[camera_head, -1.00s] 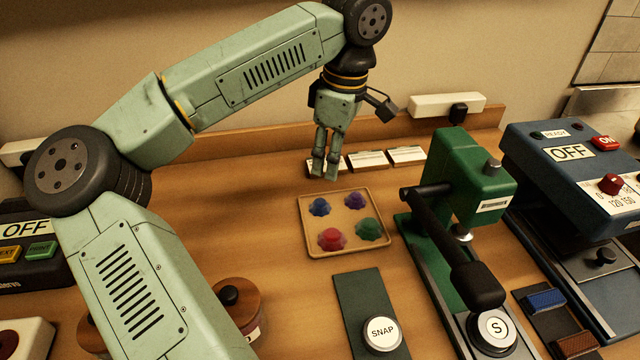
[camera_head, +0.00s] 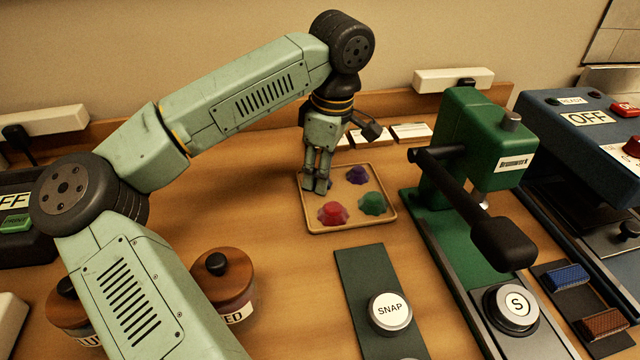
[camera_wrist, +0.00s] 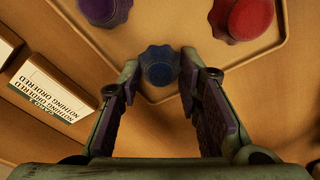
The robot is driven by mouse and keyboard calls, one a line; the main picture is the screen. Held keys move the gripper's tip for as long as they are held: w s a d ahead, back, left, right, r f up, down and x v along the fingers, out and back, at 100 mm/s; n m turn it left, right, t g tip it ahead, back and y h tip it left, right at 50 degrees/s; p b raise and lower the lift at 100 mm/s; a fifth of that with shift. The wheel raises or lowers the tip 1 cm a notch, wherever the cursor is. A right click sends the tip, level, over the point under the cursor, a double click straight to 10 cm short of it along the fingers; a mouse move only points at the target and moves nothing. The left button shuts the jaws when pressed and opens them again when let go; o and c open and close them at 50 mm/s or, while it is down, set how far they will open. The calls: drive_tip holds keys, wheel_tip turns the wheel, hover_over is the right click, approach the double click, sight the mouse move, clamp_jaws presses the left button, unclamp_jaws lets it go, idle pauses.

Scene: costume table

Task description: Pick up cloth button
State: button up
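Blue, purple, red and green cloth buttons sit in a shallow wooden tray (camera_head: 368,226). The blue button (camera_wrist: 160,66) lies between my fingertips in the wrist view; in the head view my gripper (camera_head: 317,187) mostly hides it. My gripper is open, one finger on each side of the blue button; firm contact cannot be made out. The purple button (camera_head: 357,175) is at the tray's back right, the red button (camera_head: 333,213) at front left, the green button (camera_head: 373,203) at front right. The purple (camera_wrist: 105,8) and red (camera_wrist: 248,15) buttons also show in the wrist view.
A green press (camera_head: 475,140) stands right of the tray. White cards (camera_head: 411,133) lie behind it. A green strip with a SNAP knob (camera_head: 389,313) lies in front. Wooden jars (camera_head: 224,280) stand at front left.

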drive_tip(key=shift+c, duration=0.3)
drive_tip(key=shift+r, duration=0.1)
clamp_jaws()
